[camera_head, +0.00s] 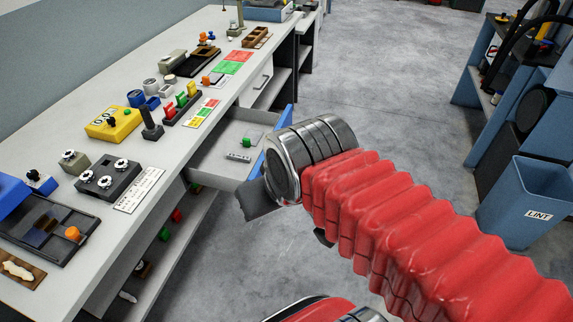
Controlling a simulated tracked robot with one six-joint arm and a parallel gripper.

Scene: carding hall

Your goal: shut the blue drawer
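The blue drawer (286,115) stands pulled out of the white bench, its blue front facing right. Its pale grey inside shows, with a green-topped piece (246,142) and a small grey block (238,157) in it. My red-sleeved arm reaches in from the lower right, and its metal wrist hides part of the blue front. Of my gripper (257,198) only a dark grey part shows below the wrist, beside the near end of the drawer front. I cannot tell whether it touches the front. Its fingertips are not clear, so I cannot tell if it is open.
The white bench (180,190) carries switch boxes, a yellow control box (112,124), coloured cards and trays. Open shelves lie below it. A blue LINT bin (525,200) and a blue machine stand at right. The concrete floor (380,90) between is clear.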

